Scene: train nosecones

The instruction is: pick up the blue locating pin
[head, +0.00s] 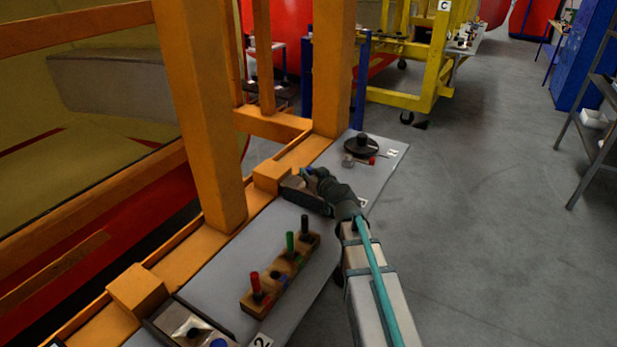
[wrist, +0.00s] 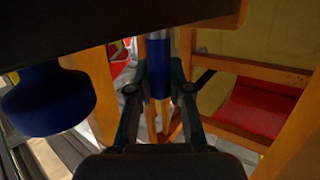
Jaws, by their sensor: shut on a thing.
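In the wrist view the blue locating pin (wrist: 159,62) stands between the two fingers of my gripper (wrist: 159,88). It has a blue part and a silver-grey part, which runs up to a dark edge at the top of the picture. My gripper is shut on the pin. In the head view my gripper (head: 309,174) is over a dark box (head: 303,190) on the grey shelf; my arm hides part of this spot. I cannot tell from these views whether the pin is clear of the box.
A wooden block (head: 258,299) holds red, green and black pins nearer on the shelf (head: 228,262). A round black part (head: 361,146) lies beyond my gripper. Orange posts (head: 196,110) rise at the left. A blue knob (wrist: 48,98) is close left of my fingers. Floor at right is open.

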